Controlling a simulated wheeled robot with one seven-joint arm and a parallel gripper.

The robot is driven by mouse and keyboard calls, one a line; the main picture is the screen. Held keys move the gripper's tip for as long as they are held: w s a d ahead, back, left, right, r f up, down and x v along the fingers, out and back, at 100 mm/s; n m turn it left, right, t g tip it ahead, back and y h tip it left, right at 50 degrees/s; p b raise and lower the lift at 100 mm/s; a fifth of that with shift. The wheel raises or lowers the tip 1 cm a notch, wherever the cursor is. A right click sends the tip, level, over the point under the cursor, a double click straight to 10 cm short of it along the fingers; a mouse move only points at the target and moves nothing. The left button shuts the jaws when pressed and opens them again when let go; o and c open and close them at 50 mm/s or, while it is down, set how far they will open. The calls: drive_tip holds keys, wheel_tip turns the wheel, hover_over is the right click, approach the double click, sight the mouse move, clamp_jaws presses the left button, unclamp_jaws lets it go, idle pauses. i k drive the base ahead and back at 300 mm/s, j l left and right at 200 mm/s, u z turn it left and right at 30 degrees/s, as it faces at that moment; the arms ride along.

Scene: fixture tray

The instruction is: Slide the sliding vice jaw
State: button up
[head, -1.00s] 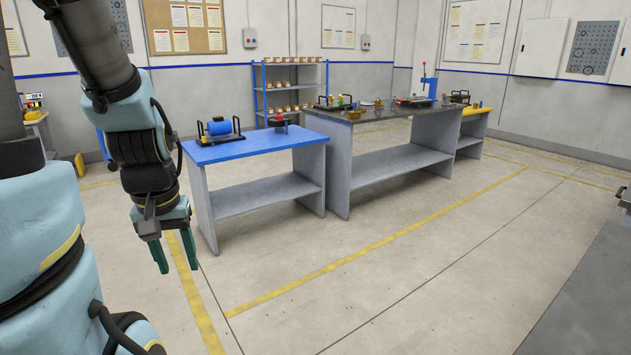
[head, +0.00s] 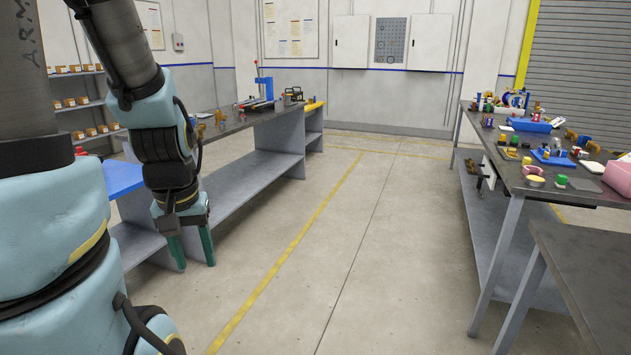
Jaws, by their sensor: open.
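My gripper (head: 192,250) hangs at the left of the head view, fingers pointing down. Its two green fingers are apart with nothing between them. It is in front of the left-hand benches, far from the right-hand workbench. I cannot clearly make out a sliding vice jaw. A blue upright tool (head: 266,88) stands on the long dark bench at the left.
The right-hand workbench carries many small parts, a blue tray (head: 530,125) and a pink box (head: 618,177). A grey table (head: 590,262) stands nearest at the lower right. The long dark bench (head: 240,121) runs along the left. The floor (head: 350,240) between is clear.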

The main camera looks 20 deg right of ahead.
sight(542, 150)
drive_tip(key=i+l+z, duration=0.25)
drive_tip(key=i+z, duration=0.15)
drive_tip(key=i, duration=0.2)
drive_tip(key=i+z, duration=0.4)
drive_tip(key=i, duration=0.2)
drive_tip(key=i+j+z, duration=0.1)
drive_tip(key=i+z, duration=0.35)
drive_tip(key=i, duration=0.15)
drive_tip(key=i+l, duration=0.1)
drive_tip(key=i, duration=1.95)
drive_tip(key=i+l, duration=0.2)
drive_tip(key=l, duration=0.15)
drive_tip(key=i+l+u, duration=0.1)
drive_tip(key=i+l, duration=0.3)
drive_tip(key=l, duration=0.25)
